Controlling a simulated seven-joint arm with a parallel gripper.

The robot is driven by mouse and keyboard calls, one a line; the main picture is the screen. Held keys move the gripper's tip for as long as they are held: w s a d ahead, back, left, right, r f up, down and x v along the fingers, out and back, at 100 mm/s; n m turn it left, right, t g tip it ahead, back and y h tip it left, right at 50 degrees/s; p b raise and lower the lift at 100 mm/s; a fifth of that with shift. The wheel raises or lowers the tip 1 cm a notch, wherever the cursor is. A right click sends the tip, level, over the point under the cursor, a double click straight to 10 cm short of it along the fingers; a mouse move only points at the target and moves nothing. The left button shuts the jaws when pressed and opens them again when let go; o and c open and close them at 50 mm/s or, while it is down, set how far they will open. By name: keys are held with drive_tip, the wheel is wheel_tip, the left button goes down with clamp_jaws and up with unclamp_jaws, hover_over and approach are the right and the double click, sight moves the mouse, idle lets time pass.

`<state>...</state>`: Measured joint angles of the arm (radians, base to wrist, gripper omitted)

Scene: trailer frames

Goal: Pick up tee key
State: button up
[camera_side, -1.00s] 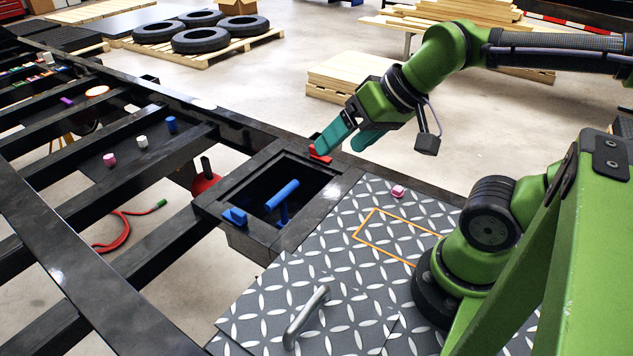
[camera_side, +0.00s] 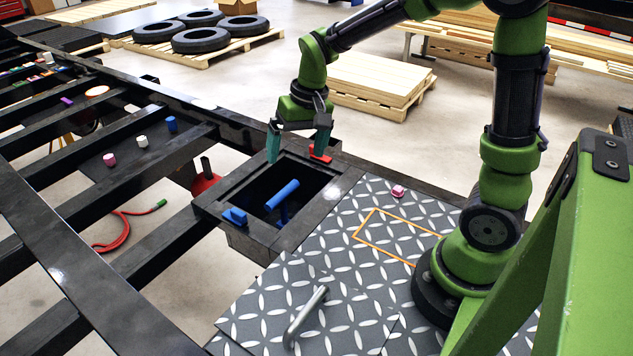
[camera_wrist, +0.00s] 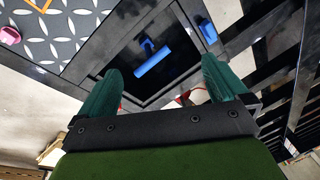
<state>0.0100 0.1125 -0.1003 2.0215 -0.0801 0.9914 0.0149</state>
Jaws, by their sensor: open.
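The blue tee key (camera_side: 282,196) stands in the open square box of the black frame, its bar handle at the top near the rim. It also shows in the wrist view as a blue bar (camera_wrist: 153,62) inside the dark opening. My gripper (camera_side: 297,148) is open and empty, above the far side of the box opening with its teal fingers pointing down. In the wrist view my gripper (camera_wrist: 155,85) has its two fingers spread wide, with the tee key beyond them and between them. The lower part of the tee key is hidden in the dark box.
The box rim (camera_side: 225,193) surrounds the tee key. A red block (camera_side: 320,153) sits on its far rim, near one finger, and a blue block (camera_side: 235,216) on its near-left rim. A pink piece (camera_side: 398,191) and a metal handle (camera_side: 305,318) are on the tread plate.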

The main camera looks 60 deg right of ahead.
drive_tip(key=g+h, duration=0.1)
drive_tip(key=g, duration=0.1)
hover_over(283, 205)
drive_tip(key=s, duration=0.1)
wheel_tip(283, 205, down, 9)
drive_tip(key=w, duration=0.2)
drive_tip(key=shift+m, duration=0.5)
drive_tip(key=f, duration=1.6)
drive_tip(key=shift+s+d+f, duration=0.2)
drive_tip(key=shift+d, duration=0.2)
drive_tip(key=c, duration=1.8)
